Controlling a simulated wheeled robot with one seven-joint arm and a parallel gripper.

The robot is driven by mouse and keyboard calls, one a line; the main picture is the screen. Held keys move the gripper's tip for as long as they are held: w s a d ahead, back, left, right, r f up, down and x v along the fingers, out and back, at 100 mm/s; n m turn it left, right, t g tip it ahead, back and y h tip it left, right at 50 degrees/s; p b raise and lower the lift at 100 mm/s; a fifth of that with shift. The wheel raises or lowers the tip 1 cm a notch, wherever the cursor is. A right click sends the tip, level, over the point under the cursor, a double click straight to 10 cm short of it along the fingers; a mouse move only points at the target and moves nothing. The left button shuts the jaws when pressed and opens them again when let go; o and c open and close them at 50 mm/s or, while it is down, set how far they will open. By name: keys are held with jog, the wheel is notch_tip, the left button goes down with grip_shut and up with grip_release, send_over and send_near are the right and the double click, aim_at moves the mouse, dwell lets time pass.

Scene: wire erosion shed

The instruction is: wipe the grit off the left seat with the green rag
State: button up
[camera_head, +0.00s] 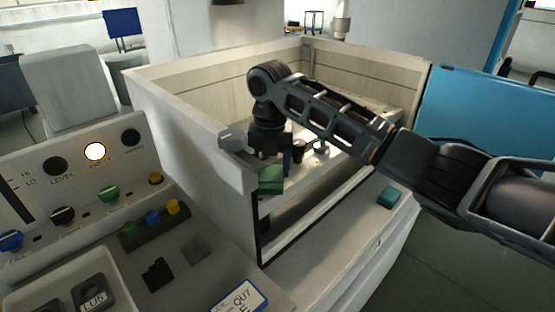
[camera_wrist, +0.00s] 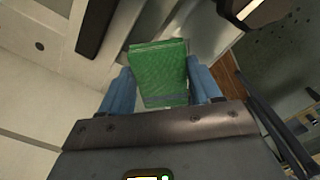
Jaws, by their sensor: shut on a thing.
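My gripper (camera_head: 272,158) is at the front opening of the pale tank (camera_head: 190,128), with the arm reaching in from the right. Its blue fingers (camera_wrist: 160,88) are shut on the green rag (camera_wrist: 158,62), a folded block that sticks out past the fingertips. The rag also shows below my gripper in the head view (camera_head: 271,181), by the tank's near wall. A pale ledge or rail lies inside the tank behind it. I cannot make out the left seat or any grit on it; my gripper and the near wall hide part of the inside.
A small teal block (camera_head: 389,197) lies on the front ledge (camera_head: 345,232), right of the opening. A control panel (camera_head: 80,190) with coloured knobs stands at the left. A grey block (camera_head: 233,139) sits on the tank's near rim. A blue panel (camera_head: 480,110) stands at the right.

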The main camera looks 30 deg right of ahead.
jog(key=shift+s+a+f, duration=0.1)
jog(key=shift+s+a, duration=0.05)
jog(key=shift+a, duration=0.3)
jog(key=shift+s+a+f, duration=0.1)
jog(key=shift+s+a, duration=0.05)
jog(key=shift+a, duration=0.25)
jog(key=shift+r+p, duration=0.3)
jog(key=shift+r, duration=2.8)
jog(key=shift+r, duration=0.1)
notch_tip(320, 180, up, 3)
jog(key=shift+f, duration=0.1)
jog(key=shift+f, duration=0.1)
jog(key=shift+w+d+f+b, duration=0.1)
jog(key=shift+f+b, duration=0.7)
jog(key=shift+f, duration=0.9)
jog(key=shift+w+f+b, duration=0.1)
jog(key=shift+f+b, duration=0.65)
jog(key=shift+f, duration=0.95)
jog(key=shift+f+b, duration=0.4)
jog(key=shift+f, duration=0.55)
